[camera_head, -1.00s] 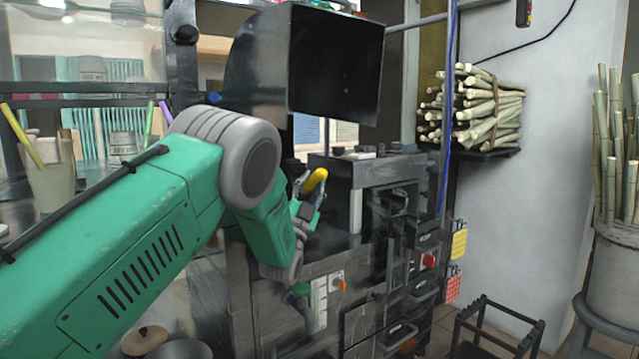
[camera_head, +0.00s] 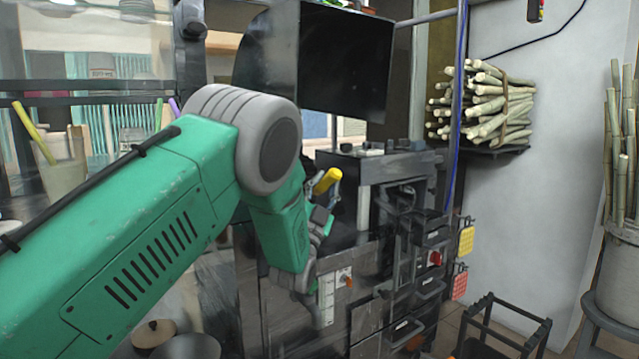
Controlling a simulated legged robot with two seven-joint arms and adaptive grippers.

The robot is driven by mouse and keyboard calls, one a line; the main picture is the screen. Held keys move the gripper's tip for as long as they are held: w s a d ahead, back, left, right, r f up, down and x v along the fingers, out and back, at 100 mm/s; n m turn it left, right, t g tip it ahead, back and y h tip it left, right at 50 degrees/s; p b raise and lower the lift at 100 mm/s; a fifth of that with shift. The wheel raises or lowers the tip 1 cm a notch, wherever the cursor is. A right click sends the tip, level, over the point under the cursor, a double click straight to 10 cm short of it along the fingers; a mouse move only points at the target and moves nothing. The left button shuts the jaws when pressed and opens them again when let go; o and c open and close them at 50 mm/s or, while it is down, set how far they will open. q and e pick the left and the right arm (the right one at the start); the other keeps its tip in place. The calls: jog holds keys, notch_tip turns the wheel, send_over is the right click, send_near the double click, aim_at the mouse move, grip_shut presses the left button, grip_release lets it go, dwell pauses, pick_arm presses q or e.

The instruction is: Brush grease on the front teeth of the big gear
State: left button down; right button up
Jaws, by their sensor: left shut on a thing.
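My left arm comes in from the left and reaches to the press machine (camera_head: 408,172). My left gripper (camera_head: 326,190) is shut on a yellow handle, which looks like the grease brush (camera_head: 327,180). The handle's upper end sticks up tilted beside the machine's left side. The brush's bristles are not visible. The big gear and its front teeth cannot be made out; my arm and the machine's dark parts cover much of that area. My right gripper is not in view.
A black hood (camera_head: 345,60) hangs above the machine. A bundle of cane (camera_head: 487,103) lies on a wall shelf at right, and more cane stands in a bucket (camera_head: 617,265). A black stool frame (camera_head: 500,330) stands on the floor. A cup (camera_head: 62,165) stands at left.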

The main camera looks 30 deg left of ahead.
aim_at(316, 187)
pick_arm(q)
jog(key=shift+s+d, duration=0.35)
jog(key=shift+d, duration=0.5)
jog(key=d, duration=0.1)
jog(key=s+d, duration=0.1)
jog(key=shift+s+d, duration=0.1)
jog(key=shift+d, duration=0.3)
jog(key=a, duration=0.2)
jog(key=w+a, duration=0.1)
jog(key=a, duration=0.1)
jog(key=w+a+b, duration=0.1)
jog(key=a, duration=0.1)
jog(key=shift+w+f, duration=0.25)
jog(key=shift+w+a, duration=0.35)
jog(key=shift+a, duration=0.45)
jog(key=shift+w+a+b, duration=0.3)
jog(key=shift+a+b, duration=0.05)
jog(key=shift+a, duration=0.45)
dwell(0.3)
jog(key=shift+w, duration=0.1)
